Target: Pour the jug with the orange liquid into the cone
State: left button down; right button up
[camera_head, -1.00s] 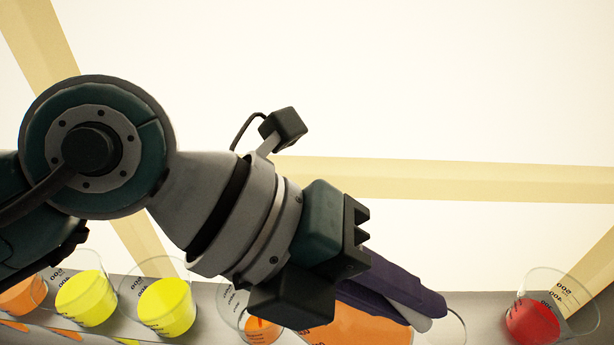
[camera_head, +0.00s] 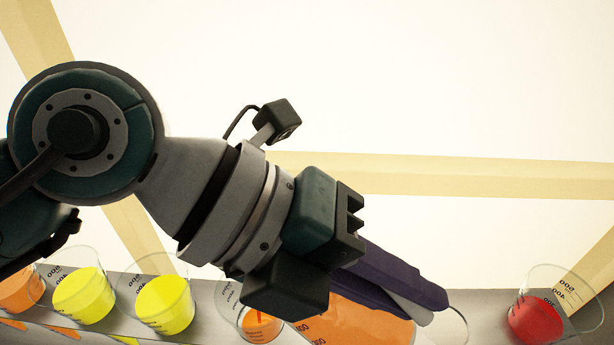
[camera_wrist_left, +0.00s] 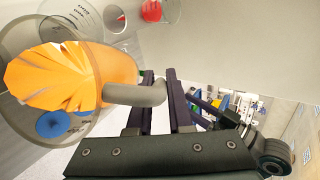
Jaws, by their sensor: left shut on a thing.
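My left gripper (camera_head: 428,299) is shut on the grey handle of the clear jug with orange liquid (camera_head: 362,322), at the bottom of the head view. In the left wrist view the jug (camera_wrist_left: 118,66) fills the left side, its handle (camera_wrist_left: 136,94) between my dark fingers (camera_wrist_left: 160,98). The orange liquid (camera_wrist_left: 60,78) shows through the jug's wide mouth, and the jug looks tilted in that view. In the head view the gripper body and lower picture edge hide part of the jug. I cannot clearly pick out the cone. My right gripper is not in view.
On the grey shelf (camera_head: 466,312), beakers of yellow liquid (camera_head: 85,296) (camera_head: 165,305) and orange (camera_head: 20,290) stand left. A small orange one (camera_head: 262,325) is beside the jug. A red one (camera_head: 535,320) stands right. Something blue (camera_wrist_left: 52,125) shows through the jug.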

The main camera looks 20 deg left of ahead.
pick_arm(q)
jog(key=shift+w+a+r+h+b, duration=0.2)
jog(key=shift+a+h+b, duration=0.55)
jog(key=shift+b, duration=1.4)
dwell(2.9)
jog(key=d+r+y+p, duration=0.1)
jog(key=p, duration=0.2)
jog(key=d+y+p, duration=0.1)
jog(key=p, duration=0.3)
jog(key=shift+s+r+p, duration=0.3)
jog(key=shift+r, duration=0.05)
jog(key=shift+d+f+y+p, duration=0.35)
jog(key=shift+y+p, duration=0.1)
jog(key=shift+p, duration=0.8)
jog(key=shift+d+f+m+y, duration=0.15)
jog(key=shift+f+m+y, duration=0.2)
jog(key=shift+f, duration=0.45)
jog(key=shift+f+b, duration=0.25)
jog(key=shift+b, duration=0.1)
jog(key=shift+s+d+y+p, duration=0.2)
jog(key=shift+y+p, duration=0.35)
jog(key=shift+p, duration=0.4)
jog(key=d+f+m+t+y+b, duration=0.1)
jog(key=d+f+y+b, duration=0.4)
jog(key=y+b, duration=0.2)
jog(key=shift+s+f+t, duration=0.25)
jog(key=shift+s+t, duration=0.15)
jog(key=shift+s, duration=0.05)
